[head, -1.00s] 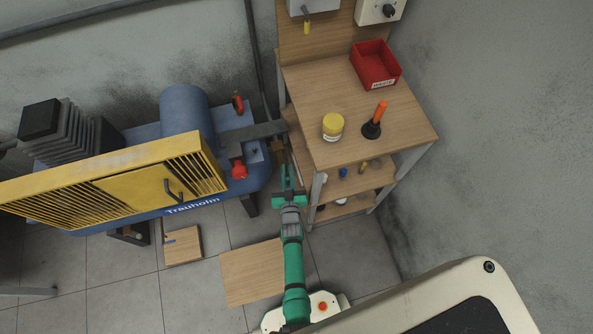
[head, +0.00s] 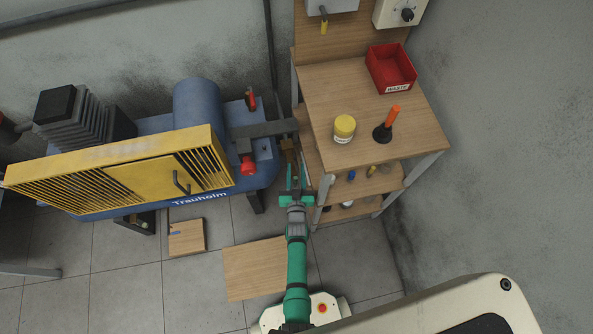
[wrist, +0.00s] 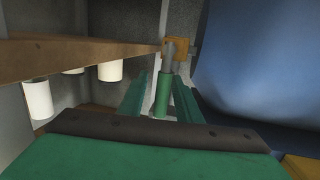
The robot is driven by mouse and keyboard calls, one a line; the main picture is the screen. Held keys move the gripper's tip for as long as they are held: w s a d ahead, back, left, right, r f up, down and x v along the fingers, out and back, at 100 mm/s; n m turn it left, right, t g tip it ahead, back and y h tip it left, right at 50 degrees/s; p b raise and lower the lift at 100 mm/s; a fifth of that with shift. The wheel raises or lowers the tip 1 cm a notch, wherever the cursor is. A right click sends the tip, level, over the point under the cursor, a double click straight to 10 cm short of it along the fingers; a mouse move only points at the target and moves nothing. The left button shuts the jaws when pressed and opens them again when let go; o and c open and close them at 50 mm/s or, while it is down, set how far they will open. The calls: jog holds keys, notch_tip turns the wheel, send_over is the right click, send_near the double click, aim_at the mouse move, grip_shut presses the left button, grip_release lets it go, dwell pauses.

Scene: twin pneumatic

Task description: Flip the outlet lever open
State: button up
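The outlet lever has a green sleeve (wrist: 162,97) on a metal stem below a brass valve block (wrist: 176,48) in the wrist view. The brass block (head: 288,144) also shows in the head view, at the compressor's right end next to the bench. My gripper (head: 294,172) is just in front of it, with its two green fingers spread. In the wrist view my gripper (wrist: 162,88) has one finger on each side of the green sleeve. I see no clear contact, though the fingertips look close to it.
The blue compressor (head: 197,105) with its yellow guard (head: 120,165) and red knob (head: 248,166) stands at left. The wooden bench (head: 385,135) and its shelves stand close at right. A wooden board (head: 255,270) lies on the floor.

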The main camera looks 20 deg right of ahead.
aim_at(296, 181)
jog(key=v, duration=1)
jog(key=shift+f, duration=0.1)
jog(key=shift+s+a, duration=0.1)
jog(key=shift+s, duration=0.3)
